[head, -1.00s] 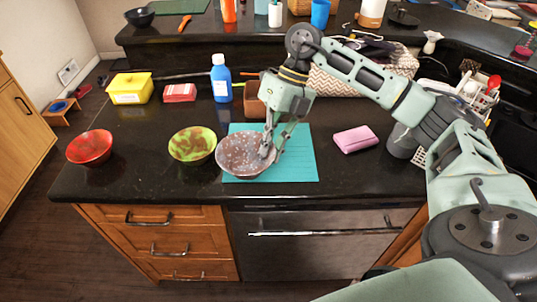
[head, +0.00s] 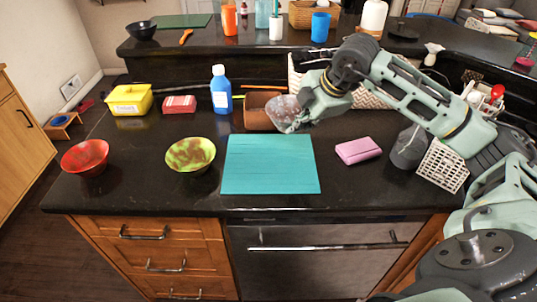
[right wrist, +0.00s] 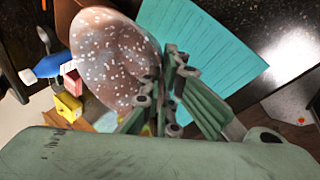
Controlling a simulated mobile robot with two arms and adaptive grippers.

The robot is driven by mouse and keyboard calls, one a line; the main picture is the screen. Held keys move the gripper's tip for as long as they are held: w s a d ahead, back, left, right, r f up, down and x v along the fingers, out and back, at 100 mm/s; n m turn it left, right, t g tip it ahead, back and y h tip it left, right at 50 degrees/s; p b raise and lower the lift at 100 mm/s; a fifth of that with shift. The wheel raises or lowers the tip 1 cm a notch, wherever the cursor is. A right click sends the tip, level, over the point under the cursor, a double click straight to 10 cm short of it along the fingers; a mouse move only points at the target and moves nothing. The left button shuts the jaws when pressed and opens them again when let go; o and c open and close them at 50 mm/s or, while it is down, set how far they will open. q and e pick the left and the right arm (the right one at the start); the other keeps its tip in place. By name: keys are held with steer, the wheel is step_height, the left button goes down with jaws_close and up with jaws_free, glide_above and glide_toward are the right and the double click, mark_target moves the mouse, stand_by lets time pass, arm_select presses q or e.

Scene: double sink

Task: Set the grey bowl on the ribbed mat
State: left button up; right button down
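The grey bowl (head: 283,108), brownish-grey with white speckles, is held in the air and tilted in front of the brown box, beyond the teal mat's far edge. My right gripper (head: 299,121) is shut on its rim; in the right wrist view the fingers (right wrist: 163,88) pinch the edge of the bowl (right wrist: 112,52). The ribbed mat (head: 270,165) is a flat teal mat with fine lines, lying bare on the dark counter. It also shows behind the bowl in the right wrist view (right wrist: 205,40). My left gripper is not in view.
A green-red bowl (head: 190,155) stands left of the mat and a red bowl (head: 85,157) farther left. A pink sponge-like block (head: 358,151) lies on the right. A blue bottle (head: 221,90), a brown box (head: 257,112) and a white basket (head: 441,166) stand around.

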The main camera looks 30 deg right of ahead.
steer(key=w+a+f, duration=0.1)
steer(key=a, duration=0.1)
steer(key=w+a+f+p, duration=0.1)
steer(key=a+f, duration=0.1)
steer(key=a, duration=0.1)
steer(key=w+a+f+p, duration=0.1)
steer(key=a, duration=0.1)
steer(key=shift+w+a+f, duration=0.15)
steer(key=shift+a+f, duration=0.2)
steer(key=shift+a, duration=0.05)
steer(key=shift+a+f+p, duration=0.15)
steer(key=shift+f+p, duration=0.05)
steer(key=shift+p, duration=0.1)
step_height(320, 180, down, 4)
steer(key=shift+r+p, duration=0.1)
steer(key=shift+p, duration=0.6)
steer(key=shift+f, duration=0.25)
steer(key=c, duration=2)
jaws_free()
